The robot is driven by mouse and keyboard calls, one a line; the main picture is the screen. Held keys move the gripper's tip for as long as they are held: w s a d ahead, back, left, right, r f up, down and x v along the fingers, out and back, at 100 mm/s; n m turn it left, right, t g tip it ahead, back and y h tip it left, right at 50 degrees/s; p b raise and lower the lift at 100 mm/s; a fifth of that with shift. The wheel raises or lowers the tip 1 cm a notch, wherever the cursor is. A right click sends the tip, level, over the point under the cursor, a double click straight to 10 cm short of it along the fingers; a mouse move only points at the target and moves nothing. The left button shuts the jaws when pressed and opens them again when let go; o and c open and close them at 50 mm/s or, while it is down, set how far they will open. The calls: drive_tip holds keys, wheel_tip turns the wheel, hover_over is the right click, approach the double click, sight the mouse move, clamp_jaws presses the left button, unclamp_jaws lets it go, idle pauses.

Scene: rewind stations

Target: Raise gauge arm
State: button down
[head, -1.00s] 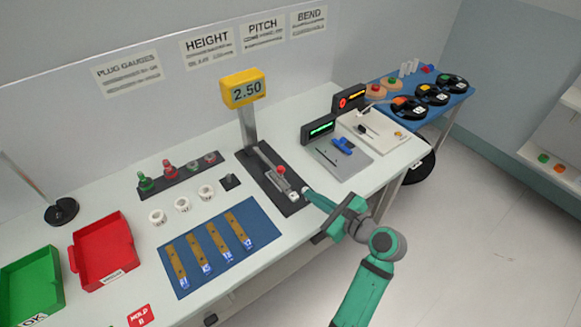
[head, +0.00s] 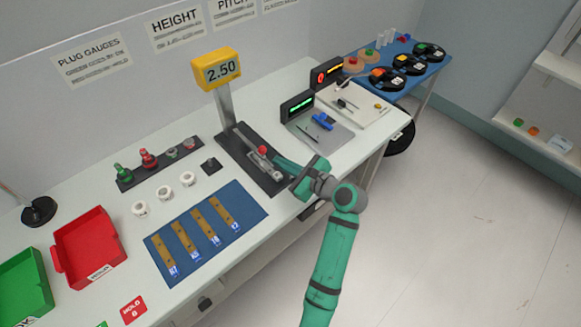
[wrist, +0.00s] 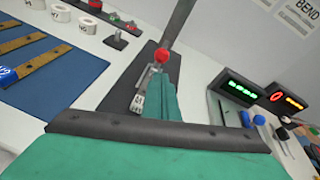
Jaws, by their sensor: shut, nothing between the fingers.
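The height gauge has a dark base (head: 232,142), a post and a yellow display (head: 216,69) reading 2.50. Its lever arm, with a red knob (head: 262,150), lies low along the base; the red knob also shows in the wrist view (wrist: 161,55). My gripper (head: 277,162) is shut and empty, its fingertips close to the knob end of the arm. In the wrist view my green gripper (wrist: 162,80) points at the knob and partly covers the arm below it. I cannot tell whether the fingers touch the knob.
A blue mat (head: 158,238) with several brass strips lies left of the gauge. White rings, plug gauges and a red bin (head: 78,237) are further left. Right of the gauge stand a grey plate (head: 336,137) and a black display (head: 297,106). Bench room between them is narrow.

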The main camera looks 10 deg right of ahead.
sight(260, 151)
drive_tip(key=shift+x, duration=1.85)
drive_tip(key=shift+a+r, duration=0.1)
